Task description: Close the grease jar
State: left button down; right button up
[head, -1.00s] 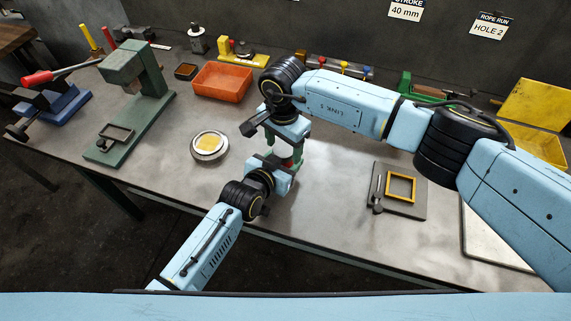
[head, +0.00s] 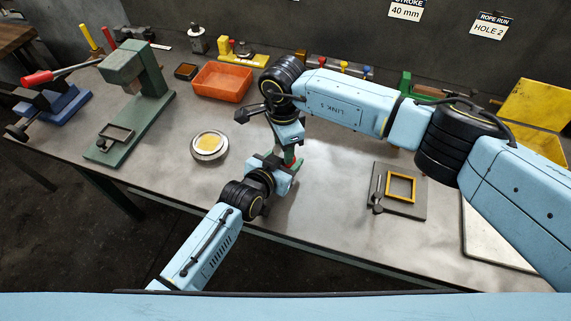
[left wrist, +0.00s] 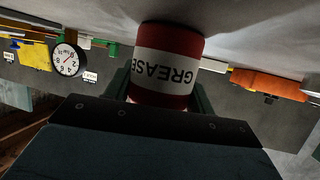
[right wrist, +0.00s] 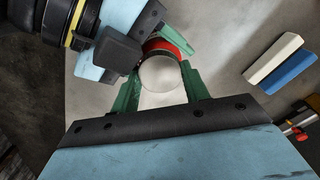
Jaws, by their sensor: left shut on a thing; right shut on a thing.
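The red grease jar with a white label reading GREASE (left wrist: 168,68) is in the left wrist view, between the fingers of my left gripper (left wrist: 163,92), which is shut on it. My right gripper (right wrist: 160,82) is shut on a round pale grey lid (right wrist: 160,74) at the top of the jar. The jar's red body (right wrist: 168,47) shows just past the lid. Whether the lid is fully seated cannot be told. In the head view the grippers meet above the table and hide most of the jar.
A round metal dish with yellow contents (head: 209,146) stands left of the grippers. An orange bin (head: 222,82) and a green press (head: 130,100) are farther left. A grey plate with a yellow frame (head: 398,190) lies to the right. Bare table (head: 335,185) lies between.

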jog(key=shift+m, duration=0.6)
jog(key=o, duration=1.1)
jog(key=shift+s, duration=0.1)
jog(key=shift+r, duration=2.25)
jog(key=shift+c, duration=0.5)
jog(key=r+n, duration=0.2)
jog(key=n, duration=0.1)
jog(key=shift+w, duration=0.2)
jog(key=n, duration=0.1)
jog(key=r+n, duration=0.1)
jog(key=n, duration=0.1)
jog(key=shift+s+r+n, duration=0.1)
jog(key=shift+r+n, duration=0.15)
jog(key=shift+n, duration=0.05)
